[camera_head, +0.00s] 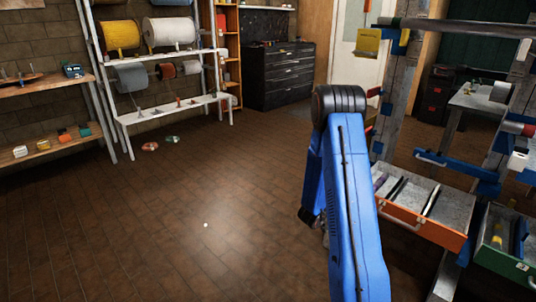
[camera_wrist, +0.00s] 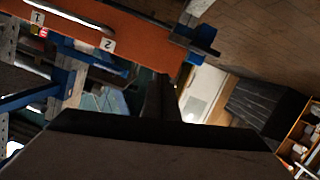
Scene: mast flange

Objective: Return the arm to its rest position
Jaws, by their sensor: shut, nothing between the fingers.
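My blue arm (camera_head: 350,200) stands raised in the head view, folded at a black joint (camera_head: 340,102) at its top. My gripper is hidden in that view. In the wrist view my gripper (camera_wrist: 162,98) shows as a dark body along the bottom with narrow dark fingers together in the middle. It is shut and holds nothing. An orange drawer front (camera_wrist: 75,45) with labels 1 and 2 lies beyond the fingers at upper left; I cannot tell the exact gap.
To the right of my arm, an open orange-fronted drawer (camera_head: 422,222) and a green one (camera_head: 503,262) hang on a grey and blue rack (camera_head: 388,95). Shelves with spools (camera_head: 168,32) stand at the back left. Open brown floor (camera_head: 160,225) lies left of my arm.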

